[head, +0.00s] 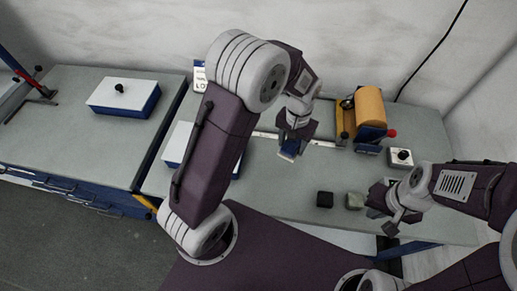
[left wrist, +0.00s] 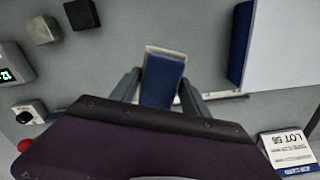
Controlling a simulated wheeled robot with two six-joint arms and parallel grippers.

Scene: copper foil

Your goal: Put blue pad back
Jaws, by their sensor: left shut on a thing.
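The blue pad (left wrist: 163,82) is a small blue block with a pale strip along its far end. In the left wrist view it sits between the two fingers of my left gripper (left wrist: 160,88), which is shut on it. In the head view my left gripper (head: 291,150) is over the middle of the work table, with the blue pad (head: 290,148) partly hidden below it. I cannot tell whether the pad touches the table. My right gripper (head: 383,203) is at the right, beside a grey-green cube (head: 355,201); its finger opening is unclear.
A black cube (head: 324,200) lies left of the grey-green one. A copper-coloured roll (head: 370,106) and a black-knobbed device (head: 400,157) stand right. A blue-and-white box (head: 178,146) is partly behind my left arm. A lot card (left wrist: 288,154) stands near it. Another lidded box (head: 123,96) is far left.

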